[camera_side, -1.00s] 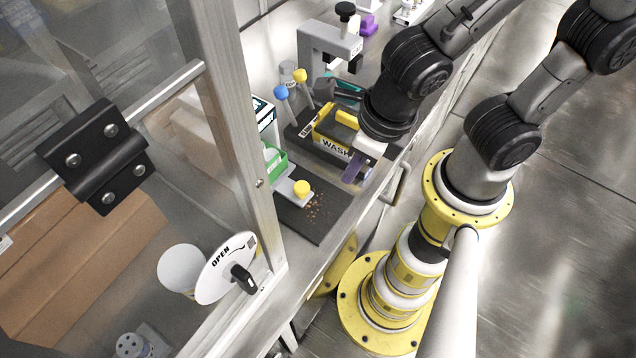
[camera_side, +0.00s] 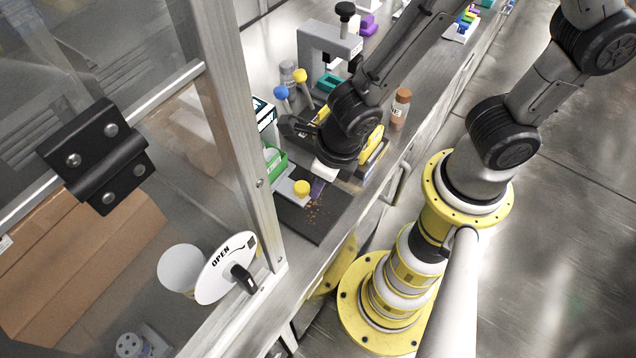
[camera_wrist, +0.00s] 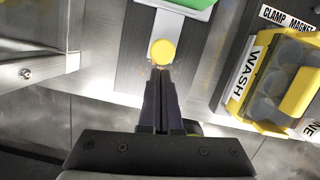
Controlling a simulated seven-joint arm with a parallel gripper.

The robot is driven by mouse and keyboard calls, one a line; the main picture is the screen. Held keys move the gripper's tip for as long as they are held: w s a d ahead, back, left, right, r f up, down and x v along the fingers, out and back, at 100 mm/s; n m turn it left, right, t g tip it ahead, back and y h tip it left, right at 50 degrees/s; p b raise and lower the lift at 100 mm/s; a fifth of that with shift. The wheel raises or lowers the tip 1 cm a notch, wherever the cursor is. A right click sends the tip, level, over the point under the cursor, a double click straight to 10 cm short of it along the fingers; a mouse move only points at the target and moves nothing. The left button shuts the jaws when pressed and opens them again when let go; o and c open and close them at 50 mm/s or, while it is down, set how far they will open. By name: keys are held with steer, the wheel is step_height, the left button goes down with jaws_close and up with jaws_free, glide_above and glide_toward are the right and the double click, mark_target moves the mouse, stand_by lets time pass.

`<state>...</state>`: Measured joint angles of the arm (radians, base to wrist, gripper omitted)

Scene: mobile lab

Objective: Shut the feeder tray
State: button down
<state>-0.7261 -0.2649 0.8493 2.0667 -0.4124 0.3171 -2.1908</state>
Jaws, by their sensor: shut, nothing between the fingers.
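The feeder tray (camera_side: 287,185) is a pale grey slide sticking out from the green-fronted feeder (camera_side: 274,160), with a round yellow knob (camera_side: 302,188) at its outer end. In the wrist view the tray (camera_wrist: 168,27) runs up under the green part (camera_wrist: 188,3), and the knob (camera_wrist: 162,52) is at its near end. My gripper (camera_side: 317,190) is shut and empty, low over the dark mat just outside the knob. In the wrist view its fingertips (camera_wrist: 160,73) are right below the knob. I cannot tell whether they touch it.
Small brown crumbs (camera_side: 313,212) lie on the dark mat (camera_side: 305,226) beside the tray. A yellow WASH bin (camera_wrist: 240,85) stands to the right in the wrist view. A brown-capped bottle (camera_side: 400,108) stands behind my arm. A clear door panel and metal post (camera_side: 240,130) are on the left.

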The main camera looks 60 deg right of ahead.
mark_target(290, 188)
steer(key=shift+w, duration=2.5)
steer(key=shift+r, duration=0.1)
